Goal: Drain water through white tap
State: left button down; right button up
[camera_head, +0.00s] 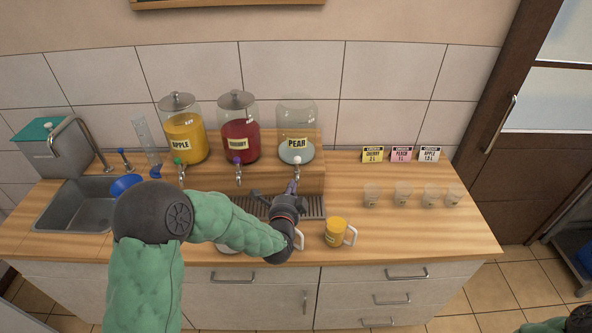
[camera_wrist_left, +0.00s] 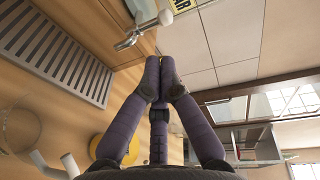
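The white tap (camera_head: 297,162) is on the front of the clear PEAR jar (camera_head: 297,118), which holds a little pale liquid at its bottom. In the left wrist view the tap's white knob (camera_wrist_left: 165,17) and metal spout (camera_wrist_left: 127,41) are just beyond my fingertips. My left gripper (camera_head: 293,184) is just below and in front of this tap, pointing toward it. In the wrist view its purple fingers (camera_wrist_left: 160,62) come together at the tips with nothing between them. I see a small gap to the tap. My right gripper is out of view.
The APPLE jar (camera_head: 185,137) and a red jar (camera_head: 238,143) stand left of it. The drip grille (camera_wrist_left: 55,50) lies below the taps. A yellow mug (camera_head: 336,233) is at the front; a white handle shows beside my gripper. Several small cups stand right. The sink (camera_head: 72,215) is left.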

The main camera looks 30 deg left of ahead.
aim_at(296, 160)
pick_arm(q)
jog(key=x, duration=1)
jog(key=shift+w+b, duration=0.1)
jog(key=shift+b, duration=0.2)
jog(key=shift+r+p, duration=0.25)
jog(key=shift+p, duration=0.4)
jog(key=shift+w+g+h+p, duration=0.1)
jog(key=shift+g+h+p, duration=0.2)
jog(key=g+p, duration=0.1)
jog(key=p, duration=0.3)
jog(key=w+r+g+h+p, duration=0.1)
jog(key=p, duration=0.3)
jog(key=a+g+p, duration=0.1)
jog(key=p, duration=0.3)
jog(key=shift+w+r+n+g+h, duration=0.25)
jog(key=shift+r+n+g+h, duration=0.05)
jog(key=shift+w+a+f+p, duration=0.15)
jog(key=shift+w+f+p, duration=0.1)
jog(key=shift+p, duration=0.45)
dwell(3.5)
